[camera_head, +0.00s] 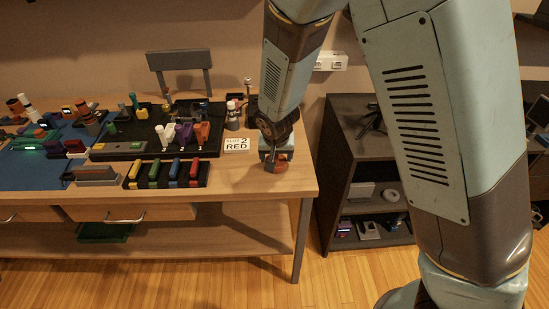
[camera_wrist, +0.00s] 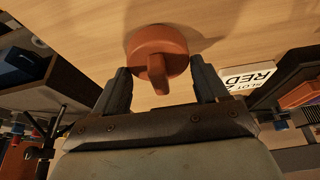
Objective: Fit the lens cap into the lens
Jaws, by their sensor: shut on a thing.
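A round orange-red piece with a raised grip bar, which looks like the lens cap (camera_wrist: 172,42), is at the top middle of the wrist view. In the head view the cap (camera_head: 276,166) shows low at the right end of the wooden table. In the head view my gripper (camera_head: 277,155) points down just over the table top. I cannot tell whether the cap touches the table. I cannot pick out the lens for certain in either view.
A white "RED" sign (camera_head: 236,144) stands just left of my gripper. Further left are a black rack with colored blocks (camera_head: 168,174), a dark tray (camera_head: 118,150) and a blue mat (camera_head: 40,172). A dark shelf cabinet (camera_head: 338,160) stands right of the table, across a gap.

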